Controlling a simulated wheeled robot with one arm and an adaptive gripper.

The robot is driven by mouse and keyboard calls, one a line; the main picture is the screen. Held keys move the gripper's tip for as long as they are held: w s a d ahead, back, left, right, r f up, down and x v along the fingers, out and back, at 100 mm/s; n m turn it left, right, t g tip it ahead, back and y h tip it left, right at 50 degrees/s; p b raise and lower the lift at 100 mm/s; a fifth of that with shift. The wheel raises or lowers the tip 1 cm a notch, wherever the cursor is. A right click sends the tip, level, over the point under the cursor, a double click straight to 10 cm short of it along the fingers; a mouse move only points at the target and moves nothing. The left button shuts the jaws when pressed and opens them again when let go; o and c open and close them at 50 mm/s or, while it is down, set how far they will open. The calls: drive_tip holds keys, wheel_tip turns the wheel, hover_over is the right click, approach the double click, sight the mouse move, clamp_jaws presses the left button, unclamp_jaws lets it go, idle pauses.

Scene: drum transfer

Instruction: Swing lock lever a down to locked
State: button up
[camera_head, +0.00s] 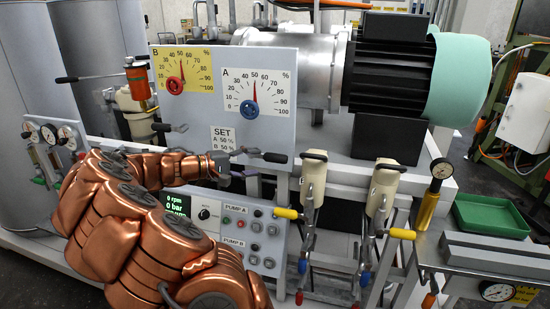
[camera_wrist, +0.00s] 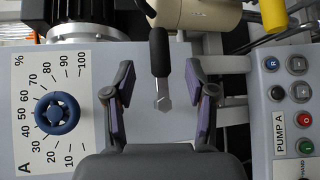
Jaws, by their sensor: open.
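A lever with a black grip (camera_head: 275,157) and a metal hub sticks out sideways to the right below the A dial on the grey panel. No label on it is readable, but its place under dial A suggests lock lever a. In the wrist view the black grip (camera_wrist: 160,52) lies between the fingers, with the metal hub nearer the palm. My gripper (camera_head: 238,168) is open at the panel's lower edge. In the wrist view my gripper (camera_wrist: 159,72) has a purple-padded finger on each side of the lever, with gaps visible on both sides.
The blue A dial knob (camera_wrist: 57,114) is beside one finger. A similar black-gripped lever (camera_head: 162,127) is at the panel's left edge. The pump control panel (camera_head: 245,235) is below, and cream cylinders (camera_head: 383,186) with yellow-handled valves stand at the right.

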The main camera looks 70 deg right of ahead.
sight(268, 159)
drive_tip(key=shift+w+d+f, duration=0.15)
drive_tip(key=shift+w+d, duration=0.05)
drive_tip(key=shift+d, duration=0.25)
drive_tip(key=shift+w+d+f, duration=0.15)
drive_tip(key=shift+d, duration=0.25)
drive_tip(key=shift+s+d+h, duration=0.15)
drive_tip(key=shift+d+h, duration=0.1)
drive_tip(key=shift+h, duration=0.05)
drive_tip(key=shift+p+x, duration=1.2)
drive_tip(key=shift+x, duration=2.45)
drive_tip(key=shift+a+f, duration=0.1)
drive_tip(key=shift+c, duration=0.2)
clamp_jaws()
